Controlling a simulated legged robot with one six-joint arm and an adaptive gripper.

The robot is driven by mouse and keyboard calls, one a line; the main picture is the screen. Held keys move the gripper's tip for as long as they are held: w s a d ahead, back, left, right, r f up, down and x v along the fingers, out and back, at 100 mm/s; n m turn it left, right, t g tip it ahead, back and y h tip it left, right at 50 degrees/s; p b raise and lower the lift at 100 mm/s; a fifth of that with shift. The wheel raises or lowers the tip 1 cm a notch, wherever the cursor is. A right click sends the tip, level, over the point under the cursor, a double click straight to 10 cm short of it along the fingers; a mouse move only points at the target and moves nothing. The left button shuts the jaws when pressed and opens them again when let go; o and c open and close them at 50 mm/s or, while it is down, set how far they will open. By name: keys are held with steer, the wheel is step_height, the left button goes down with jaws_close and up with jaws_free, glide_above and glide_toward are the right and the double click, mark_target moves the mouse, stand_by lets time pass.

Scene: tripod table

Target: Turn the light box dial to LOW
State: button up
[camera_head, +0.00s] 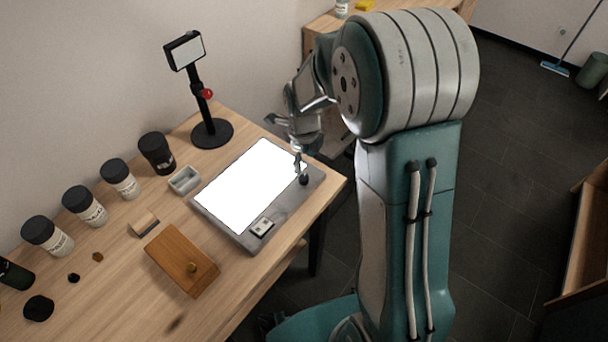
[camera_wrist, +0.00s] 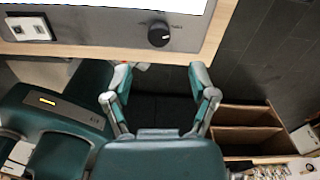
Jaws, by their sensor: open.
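The light box (camera_head: 240,238) is a flat grey panel with a bright white screen, lying on the table. Its dial (camera_head: 304,180) is a small black knob on the grey border at the right end. In the wrist view the dial (camera_wrist: 159,35) is a round black knob near the top middle, with small markings on both sides too blurred to read. My gripper (camera_head: 298,165) points down just above the dial in the head view. In the wrist view my gripper (camera_wrist: 160,78) is open and empty, with the dial ahead, between the lines of the two fingers. No contact shows.
A black stand (camera_head: 211,132) with a small screen rises behind the light box. A small grey tray (camera_head: 185,180), a wooden box (camera_head: 181,260) and several dark-lidded jars (camera_head: 120,179) are to the left. A small white-faced item (camera_head: 262,227) sits on the light box's front border. The table edge is close.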

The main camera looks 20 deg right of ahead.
mark_target(303, 177)
step_height(303, 177, down, 7)
steer(key=shift+a+r, duration=0.1)
steer(key=shift+c, duration=0.3)
jaws_close()
